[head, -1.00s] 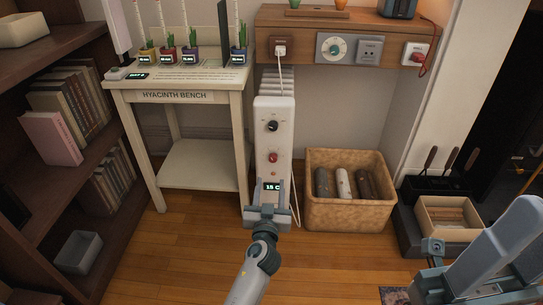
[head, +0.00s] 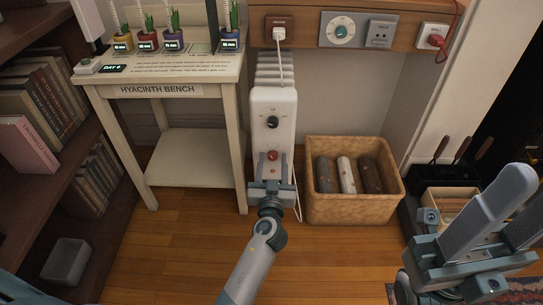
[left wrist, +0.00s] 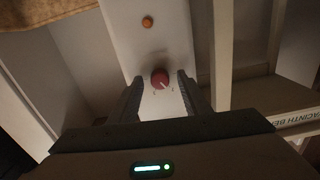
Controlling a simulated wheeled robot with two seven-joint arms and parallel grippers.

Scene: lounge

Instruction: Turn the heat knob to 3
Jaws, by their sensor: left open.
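The white heater (head: 273,103) stands on the floor with a black knob (head: 272,122) above a red knob (head: 272,155) on its front. The dial numbers are too small to read. My left gripper (head: 273,158) is open, with one finger on each side of the red knob. In the left wrist view, the red knob (left wrist: 160,78) lies between the fingertips, with visible gaps; its pale pointer mark slants toward the lower right. An orange lamp (left wrist: 147,22) shows beyond it. My gripper hides the heater's display in the head view. My right gripper (head: 528,187) is open and empty at the right.
The hyacinth bench (head: 165,92) stands close left of the heater. A white cord (head: 297,190) runs down the heater's right side. Floor in front is clear.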

